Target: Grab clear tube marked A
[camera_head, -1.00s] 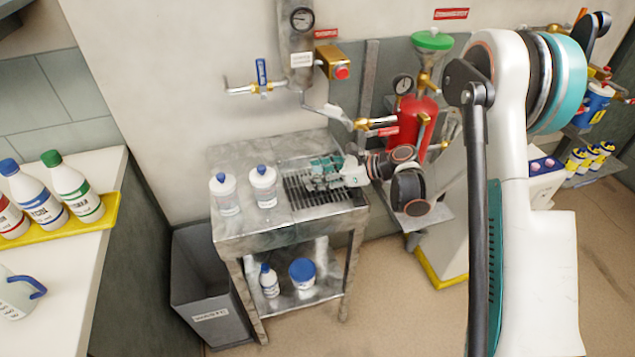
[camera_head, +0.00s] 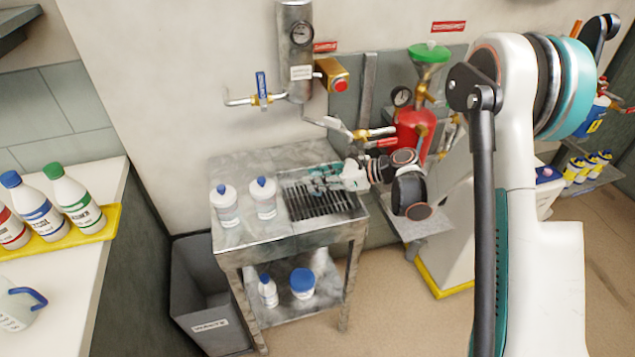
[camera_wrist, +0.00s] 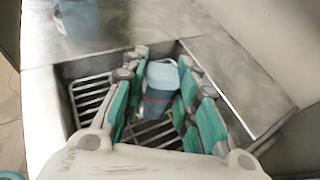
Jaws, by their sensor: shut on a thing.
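My gripper (camera_head: 324,180) is over the dark grate (camera_head: 322,204) of the metal cart's top. In the wrist view my gripper (camera_wrist: 163,58) has its teal fingers on both sides of a clear, blue-grey tube (camera_wrist: 161,82) with a pale top and a thin reddish line. The fingers are shut on it, and it is above the metal bars of the basin. The fingers hide parts of its sides, and no letter A is readable. In the head view the fingers hide the tube.
Two white bottles with blue caps (camera_head: 226,206) (camera_head: 264,200) stand on the cart left of the grate. Pipes and a valve (camera_head: 372,134) are above and behind my gripper. A red tank (camera_head: 412,132) is to the right. A grey bin (camera_head: 205,300) stands left of the cart.

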